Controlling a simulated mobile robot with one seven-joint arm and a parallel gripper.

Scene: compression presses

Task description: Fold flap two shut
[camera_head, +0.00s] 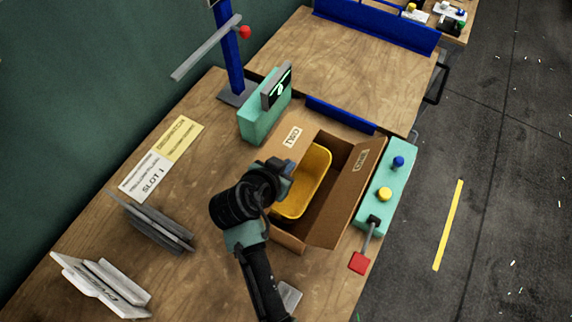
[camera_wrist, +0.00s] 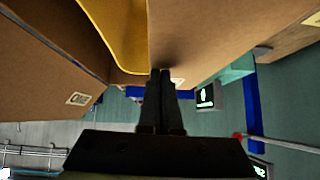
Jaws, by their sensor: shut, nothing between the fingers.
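An open cardboard box (camera_head: 287,243) stands on the bench with a yellow tub (camera_head: 312,178) inside. One flap (camera_head: 279,131) stands out at the back left with a small printed label. Another flap (camera_head: 345,195) stands up on the right, also labelled. My gripper (camera_head: 284,170) is at the box's left side, by the labelled left flap. In the wrist view its fingers (camera_wrist: 160,74) are together and empty, close against cardboard; contact is unclear. The tub (camera_wrist: 118,30) shows there too.
A teal control panel (camera_head: 372,204) with buttons and a red-ended lever (camera_head: 360,262) lies right of the box. A teal display unit (camera_head: 264,114) stands behind it. A blue post (camera_head: 231,50) carries a bar. Grey plates (camera_head: 152,222) lie left; the bench between is clear.

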